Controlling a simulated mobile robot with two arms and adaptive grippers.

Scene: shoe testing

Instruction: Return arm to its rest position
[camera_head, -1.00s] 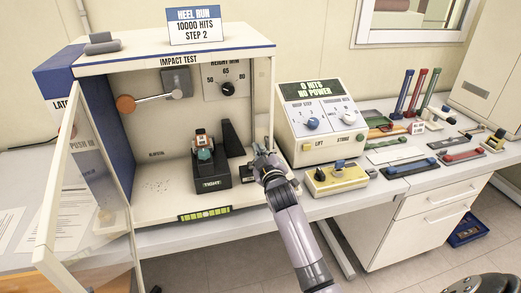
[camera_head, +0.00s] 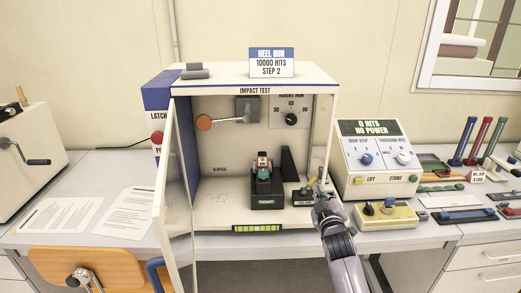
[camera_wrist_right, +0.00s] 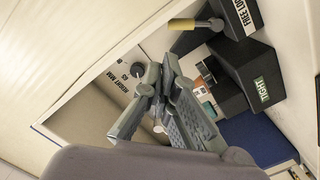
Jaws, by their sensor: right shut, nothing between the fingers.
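My right gripper (camera_head: 319,187) is shut and empty at the right side of the open impact test cabinet (camera_head: 327,140), close to a small dark block (camera_head: 302,197). The right wrist view also shows my gripper (camera_wrist_right: 158,85), its fingers together, with the block marked TIGHT (camera_wrist_right: 258,92) beyond them. My right forearm reaches up from the bottom of the head view. My left gripper is not in view.
The cabinet's clear door (camera_head: 172,190) stands open on the left. The counter console (camera_head: 375,165) and a yellow switch box (camera_head: 385,215) stand right of my gripper. Papers (camera_head: 65,214) and a cranked box (camera_head: 30,155) are on the left.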

